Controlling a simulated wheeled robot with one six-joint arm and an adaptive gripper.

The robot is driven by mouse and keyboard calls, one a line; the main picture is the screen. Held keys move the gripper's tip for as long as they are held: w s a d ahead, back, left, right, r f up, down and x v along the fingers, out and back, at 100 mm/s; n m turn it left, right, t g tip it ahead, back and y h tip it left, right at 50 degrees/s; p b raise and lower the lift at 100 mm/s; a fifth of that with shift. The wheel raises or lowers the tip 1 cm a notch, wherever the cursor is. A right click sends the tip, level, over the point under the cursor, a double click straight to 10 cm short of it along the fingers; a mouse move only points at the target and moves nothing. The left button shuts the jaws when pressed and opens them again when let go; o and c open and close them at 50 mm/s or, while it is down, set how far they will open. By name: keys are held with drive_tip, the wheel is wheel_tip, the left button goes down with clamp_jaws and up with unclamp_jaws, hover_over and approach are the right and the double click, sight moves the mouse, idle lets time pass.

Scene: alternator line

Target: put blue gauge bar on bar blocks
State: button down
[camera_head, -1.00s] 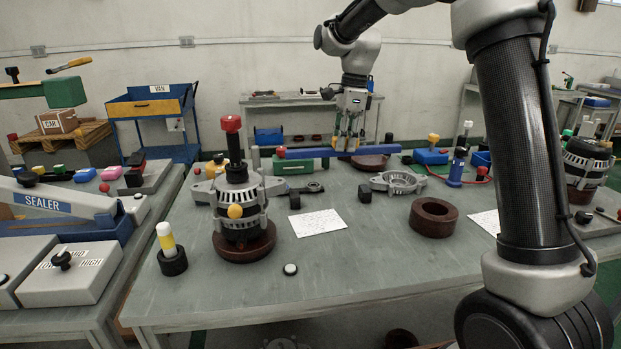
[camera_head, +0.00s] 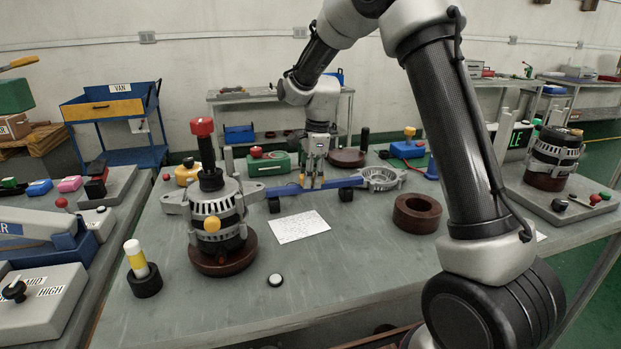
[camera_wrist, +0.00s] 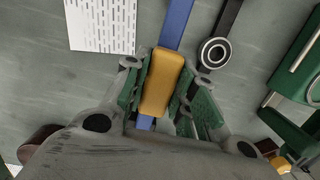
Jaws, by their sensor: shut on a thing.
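The blue gauge bar (camera_head: 345,183) lies level in the head view, running left to right low over the table. Its yellow middle grip (camera_wrist: 162,83) is between my gripper's green-padded fingers in the wrist view. My gripper (camera_head: 312,183) is shut on it. Two small black bar blocks stand under the bar, a left block (camera_head: 274,205) and a right block (camera_head: 346,194). The bar appears right at their tops; I cannot tell whether it touches them. The bar's lower end is partly hidden by my gripper in the wrist view.
A white perforated card (camera_head: 299,226) lies in front of the bar. An alternator (camera_head: 215,212) stands at left, a brown ring (camera_head: 417,212) at right. A green box (camera_head: 270,164) and a grey housing (camera_head: 381,178) are close behind.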

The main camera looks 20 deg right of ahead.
drive_tip(key=shift+f, duration=0.15)
drive_tip(key=c, duration=1.2)
unclamp_jaws()
drive_tip(key=shift+o, duration=0.2)
wheel_tip(320, 180, up, 12)
drive_tip(key=d, duration=0.2)
drive_tip(key=s+d+r+n+t, duration=0.1)
drive_tip(key=s+d+r+n, duration=0.3)
drive_tip(key=s, duration=0.4)
drive_tip(key=s+d+r+n+t, duration=0.1)
drive_tip(key=s+d+r+n, duration=0.25)
drive_tip(key=s, duration=0.35)
drive_tip(key=s+d+f+n+t, duration=0.1)
drive_tip(key=s+d+f+n, duration=0.1)
drive_tip(key=s+n, duration=0.3)
drive_tip(key=s+d+f+n+t+h, duration=0.1)
drive_tip(key=s+n, duration=0.4)
drive_tip(key=s, duration=0.9)
drive_tip(key=shift+d+f, duration=0.55)
drive_tip(key=shift+d, duration=0.65)
drive_tip(key=shift+n, duration=0.25)
